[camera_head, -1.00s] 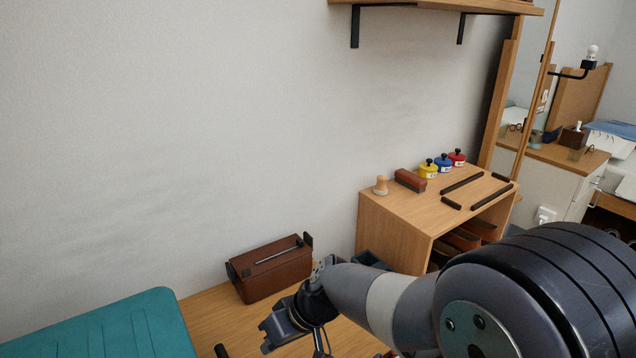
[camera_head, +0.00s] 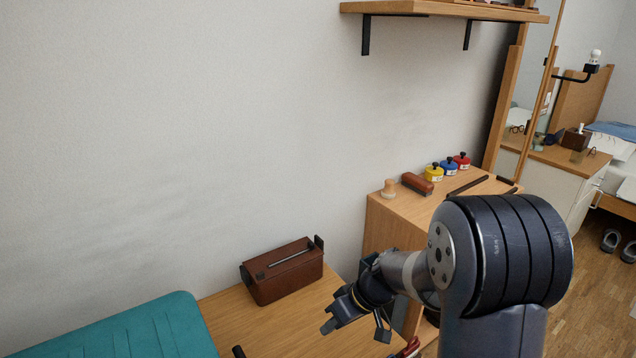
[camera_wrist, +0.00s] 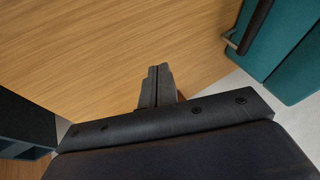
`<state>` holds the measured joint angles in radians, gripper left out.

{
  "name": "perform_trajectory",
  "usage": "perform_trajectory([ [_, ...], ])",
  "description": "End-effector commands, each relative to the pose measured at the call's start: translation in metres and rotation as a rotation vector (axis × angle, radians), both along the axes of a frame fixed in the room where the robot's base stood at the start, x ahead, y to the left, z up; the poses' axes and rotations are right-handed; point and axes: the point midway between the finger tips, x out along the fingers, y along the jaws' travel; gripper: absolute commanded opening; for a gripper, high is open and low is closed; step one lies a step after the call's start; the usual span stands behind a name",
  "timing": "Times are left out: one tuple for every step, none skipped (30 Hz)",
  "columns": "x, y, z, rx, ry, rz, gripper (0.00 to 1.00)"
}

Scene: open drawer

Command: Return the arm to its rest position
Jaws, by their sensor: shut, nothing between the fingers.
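My gripper (camera_head: 330,325) is at the lower middle of the head view, over the wooden desk top (camera_head: 240,318), with my arm folded behind it to the right. In the wrist view my gripper (camera_wrist: 158,70) shows its two fingers together with nothing between them, above bare wood (camera_wrist: 90,50). The fingers look clear of the brown box, though the exact height over the desk cannot be told.
A brown box with a bar handle (camera_head: 283,272) stands left of my gripper. A teal case (camera_head: 130,335) lies at the lower left. A wooden cabinet (camera_head: 392,222) bearing small coloured pots (camera_head: 450,167) stands behind my arm. A wall shelf (camera_head: 440,9) hangs above.

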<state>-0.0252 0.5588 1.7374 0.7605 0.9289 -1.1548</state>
Motion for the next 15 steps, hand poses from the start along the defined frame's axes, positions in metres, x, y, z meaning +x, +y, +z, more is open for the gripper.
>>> perform_trajectory([
  [0.007, -0.01, 0.005, -0.001, -0.001, -0.004, 0.0],
  [0.01, -0.015, 0.006, -0.001, -0.001, -0.004, 0.0],
  [0.015, -0.021, 0.008, 0.0, -0.001, -0.003, 0.0],
  [0.016, -0.025, 0.012, 0.0, -0.002, -0.004, 0.0],
  [0.016, -0.029, 0.018, 0.0, -0.004, -0.004, 0.0],
  [0.017, -0.034, 0.024, -0.001, -0.004, -0.003, 0.0],
  [0.016, -0.038, 0.03, -0.001, -0.005, -0.002, 0.0],
  [0.016, -0.041, 0.035, 0.0, -0.005, -0.002, 0.0],
  [0.015, -0.045, 0.041, -0.001, -0.005, -0.002, 0.0],
  [0.015, -0.048, 0.047, -0.001, -0.005, -0.002, 0.0],
  [0.015, -0.052, 0.052, -0.001, -0.005, -0.002, 0.0],
  [0.014, -0.056, 0.058, -0.001, -0.005, -0.002, 0.0],
  [0.014, -0.059, 0.062, -0.001, -0.005, -0.002, 0.0],
  [0.013, -0.062, 0.067, 0.0, -0.004, -0.002, 0.0],
  [0.013, -0.066, 0.073, 0.0, -0.005, -0.003, 0.0],
])
